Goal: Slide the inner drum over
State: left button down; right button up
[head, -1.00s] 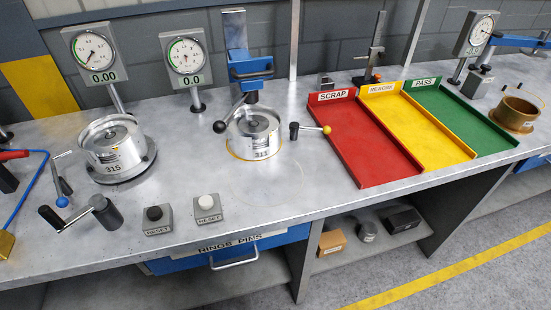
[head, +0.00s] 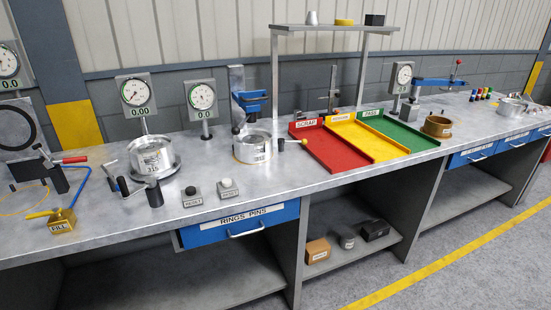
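Two silver drums stand on the grey workbench. One drum (head: 152,157), with a label that looks like 315, sits on a round base at the left, below a dial gauge (head: 136,93). The other drum (head: 252,149) stands farther right, in front of a blue clamp fixture (head: 250,100). A black-knobbed lever and a yellow-tipped lever show beside this second drum. I cannot tell which drum the task calls inner. Neither of my grippers is in view.
Red (head: 331,150), yellow (head: 368,142) and green (head: 405,134) trays lie right of the drums, then a brass ring (head: 437,128). A blue drawer (head: 240,222) is below. Bare bench lies before the trays.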

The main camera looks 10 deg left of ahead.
aim_at(251, 146)
jog(key=z, duration=0.55)
jog(key=i, duration=0.6)
jog(key=z, duration=0.4)
